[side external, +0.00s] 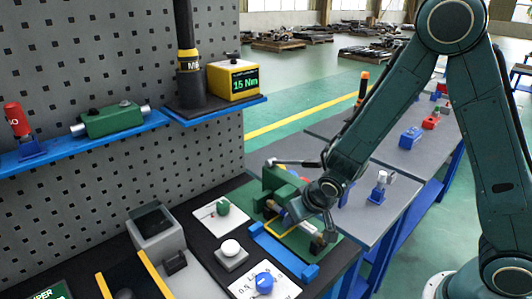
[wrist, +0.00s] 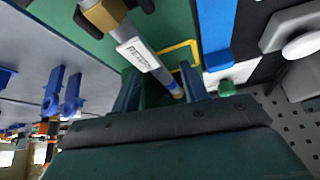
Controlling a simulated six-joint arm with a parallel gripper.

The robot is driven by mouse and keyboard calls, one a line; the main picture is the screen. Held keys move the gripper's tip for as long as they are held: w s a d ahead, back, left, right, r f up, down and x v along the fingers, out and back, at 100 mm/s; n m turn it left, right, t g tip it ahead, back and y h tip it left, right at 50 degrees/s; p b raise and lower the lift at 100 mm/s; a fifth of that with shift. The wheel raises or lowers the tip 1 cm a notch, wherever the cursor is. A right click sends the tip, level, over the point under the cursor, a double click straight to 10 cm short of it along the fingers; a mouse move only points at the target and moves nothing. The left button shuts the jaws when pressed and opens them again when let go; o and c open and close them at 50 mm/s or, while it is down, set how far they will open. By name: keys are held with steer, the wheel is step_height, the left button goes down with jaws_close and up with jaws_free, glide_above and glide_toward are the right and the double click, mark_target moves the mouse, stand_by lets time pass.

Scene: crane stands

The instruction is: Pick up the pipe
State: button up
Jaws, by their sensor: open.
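The pipe (wrist: 139,53) is a grey cylinder with a white printed label and a brass hex fitting at one end. It lies over a green mat (wrist: 75,22) in the wrist view. My gripper (wrist: 158,72) is open, with one finger on each side of the pipe's lower stretch; I cannot tell whether either finger touches it. In the side view my gripper (side external: 308,207) points down over the green work area, and its wrist hides most of the pipe.
A blue bar (side external: 283,252) lies in front of the mat, and a green block-like fixture (side external: 280,184) stands behind my gripper. A yellow outline (wrist: 180,48) marks the mat. Panels with a green knob (side external: 222,207), white button (side external: 231,247) and blue knob (side external: 264,280) are to the left.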

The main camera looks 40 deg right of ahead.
jaws_close()
steer(key=shift+d, duration=0.1)
stand_by(0.3)
steer(key=shift+s+r, duration=0.15)
steer(key=shift+s+a+r, duration=0.2)
steer(key=shift+a+r, duration=0.15)
steer(key=s+a+r, duration=0.7)
steer(key=s+a, duration=0.2)
steer(key=shift+a, duration=0.2)
steer(key=shift+s, duration=0.1)
stand_by(0.7)
steer(key=w+d+f+n+t+h, duration=0.1)
steer(key=w+n, duration=0.2)
steer(key=w, duration=0.4)
steer(key=shift+d+h, duration=0.3)
steer(key=shift+h, duration=0.1)
